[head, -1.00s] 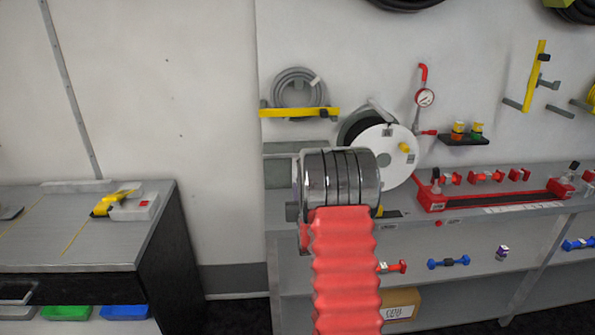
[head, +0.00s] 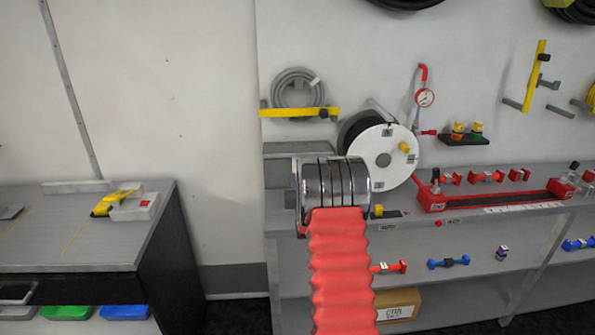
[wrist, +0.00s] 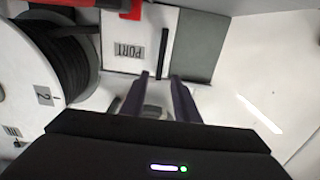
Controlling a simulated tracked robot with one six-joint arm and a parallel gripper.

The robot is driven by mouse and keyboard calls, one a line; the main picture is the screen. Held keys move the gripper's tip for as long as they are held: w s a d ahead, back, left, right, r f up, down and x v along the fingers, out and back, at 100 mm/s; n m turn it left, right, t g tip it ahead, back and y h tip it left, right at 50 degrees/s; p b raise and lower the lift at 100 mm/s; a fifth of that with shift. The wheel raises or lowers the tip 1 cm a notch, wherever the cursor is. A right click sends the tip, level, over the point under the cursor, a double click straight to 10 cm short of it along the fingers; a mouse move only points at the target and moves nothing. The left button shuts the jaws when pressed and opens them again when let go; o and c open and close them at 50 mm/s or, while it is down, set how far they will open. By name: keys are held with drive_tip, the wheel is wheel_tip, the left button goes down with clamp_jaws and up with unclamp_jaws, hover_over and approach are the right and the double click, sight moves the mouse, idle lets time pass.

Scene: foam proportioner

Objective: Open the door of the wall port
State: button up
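The wall port shows in the wrist view as a white door (wrist: 116,58) with a "PORT" label and a dark bar handle (wrist: 164,52). The door looks shut, lying flat beside a grey panel. My gripper (wrist: 158,79) is open and empty. Its two dark fingers point at the door, and the near end of the bar handle appears between their tips, with gaps on both sides. I cannot tell how far off the handle is in depth. In the head view my arm hides the gripper and most of the port; a grey-green part (head: 278,173) shows behind it.
A hose reel (head: 384,160) stands close to the right of my arm; in the wrist view the reel (wrist: 38,70) is at left. A red item (wrist: 65,20) lies near the port. A bench (head: 100,225) stands at left, with bare wall between.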

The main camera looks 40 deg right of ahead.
drive_tip(key=shift+x, duration=3.8)
drive_tip(key=shift+c, duration=0.7)
clamp_jaws()
